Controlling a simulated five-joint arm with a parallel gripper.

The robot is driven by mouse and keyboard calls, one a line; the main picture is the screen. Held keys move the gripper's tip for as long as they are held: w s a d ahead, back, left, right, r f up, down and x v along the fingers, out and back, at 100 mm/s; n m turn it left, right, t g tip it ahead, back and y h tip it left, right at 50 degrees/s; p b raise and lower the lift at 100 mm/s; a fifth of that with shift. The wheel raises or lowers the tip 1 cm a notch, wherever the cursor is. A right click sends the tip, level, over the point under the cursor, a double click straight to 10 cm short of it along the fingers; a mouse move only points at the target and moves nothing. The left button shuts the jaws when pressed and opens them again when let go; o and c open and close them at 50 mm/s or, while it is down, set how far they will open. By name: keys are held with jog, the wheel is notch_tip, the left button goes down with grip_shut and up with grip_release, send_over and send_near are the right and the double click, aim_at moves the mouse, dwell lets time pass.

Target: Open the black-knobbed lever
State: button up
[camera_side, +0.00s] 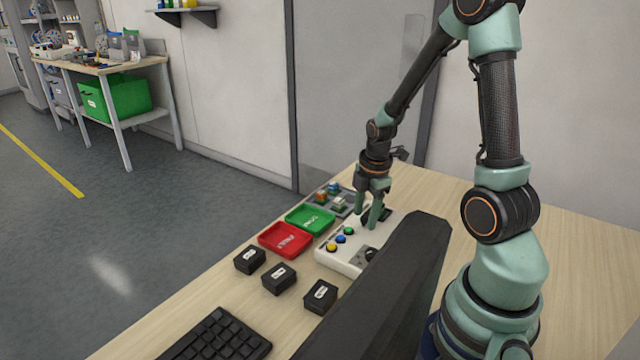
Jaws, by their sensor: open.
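A white control box (341,262) sits on the table, with yellow, blue and green round buttons along its left side. A small black part with a dark base (386,214) shows at the box's far end, beside my gripper's fingers. Another dark fitting (368,256) is at the near end, partly behind a dark panel. I cannot tell which of these is the black-knobbed lever. My gripper (372,218) points down over the far end of the box, with open jaws. Its fingers hide part of the far fitting, and whether they touch it is unclear.
A green tray (291,219) and a red tray (264,238) lie left of the box. A grey tray (346,210) with small blocks is behind. Three black boxes (279,279), a keyboard (217,337) and a tall dark panel (400,275) stand nearer. Bare table lies right.

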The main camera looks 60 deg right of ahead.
grip_shut()
jog(key=w+m, duration=0.1)
jog(key=m, duration=0.2)
jog(key=shift+w, duration=0.2)
jog(key=shift+w+d+m, duration=0.15)
jog(key=shift+w+m, duration=0.25)
jog(key=shift+m, duration=0.7)
jog(key=shift+w+d+m, duration=0.15)
jog(key=shift+w+m, duration=0.2)
jog(key=shift+m, duration=0.75)
grip_release()
